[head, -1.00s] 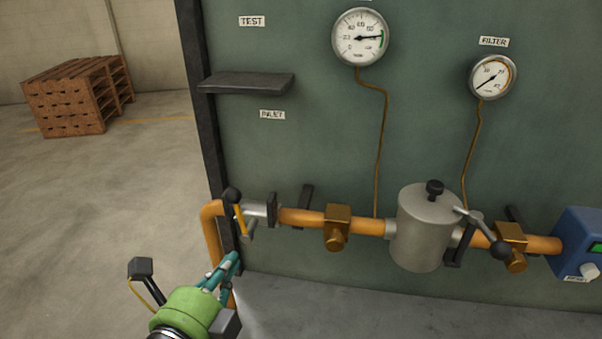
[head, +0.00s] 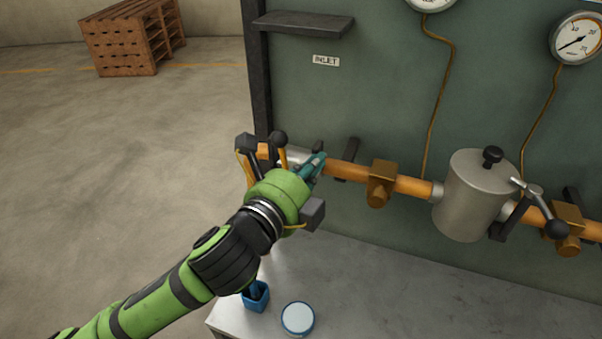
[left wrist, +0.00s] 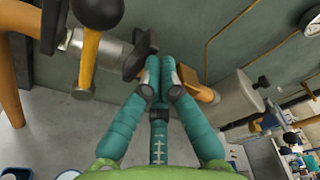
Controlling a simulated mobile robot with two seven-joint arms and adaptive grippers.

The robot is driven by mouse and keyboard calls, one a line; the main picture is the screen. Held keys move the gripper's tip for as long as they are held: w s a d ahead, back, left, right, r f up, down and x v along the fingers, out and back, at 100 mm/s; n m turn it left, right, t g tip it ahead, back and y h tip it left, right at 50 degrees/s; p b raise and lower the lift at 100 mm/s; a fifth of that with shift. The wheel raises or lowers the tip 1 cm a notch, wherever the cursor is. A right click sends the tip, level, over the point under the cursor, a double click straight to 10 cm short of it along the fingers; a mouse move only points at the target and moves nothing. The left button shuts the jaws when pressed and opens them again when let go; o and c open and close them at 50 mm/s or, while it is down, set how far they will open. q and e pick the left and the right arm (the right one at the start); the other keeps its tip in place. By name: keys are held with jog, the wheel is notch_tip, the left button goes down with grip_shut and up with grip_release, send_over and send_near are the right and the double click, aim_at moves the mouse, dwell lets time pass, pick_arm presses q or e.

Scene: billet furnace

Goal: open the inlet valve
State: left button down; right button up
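The inlet valve has a yellow lever (head: 283,157) with a black ball knob (head: 280,138), standing roughly upright at the left end of the orange pipe. The INLET label (head: 326,61) is on the panel above. My left gripper (head: 318,162) is at the pipe just right of the lever, and hides part of the valve body. In the left wrist view its teal fingertips (left wrist: 161,66) are together with nothing seen between them. There the knob (left wrist: 98,10) and yellow lever (left wrist: 88,62) stand left of the fingers, apart from them. My right gripper is not in view.
A silver filter canister (head: 473,200) and another black-knobbed lever (head: 540,212) are along the pipe to the right. A shelf (head: 303,24) juts out above. A blue cup (head: 256,296) and a round white-topped tin (head: 298,318) sit on the grey bench (head: 390,300).

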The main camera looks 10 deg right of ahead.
aim_at(284, 160)
pick_arm(q)
jog(key=a, duration=0.1)
jog(key=a+r, duration=0.1)
jog(key=w+a+p, duration=0.1)
jog(key=shift+w+a+r, duration=0.1)
jog(key=shift+r, duration=0.15)
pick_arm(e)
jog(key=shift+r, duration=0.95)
pick_arm(q)
jog(key=shift+w, duration=0.1)
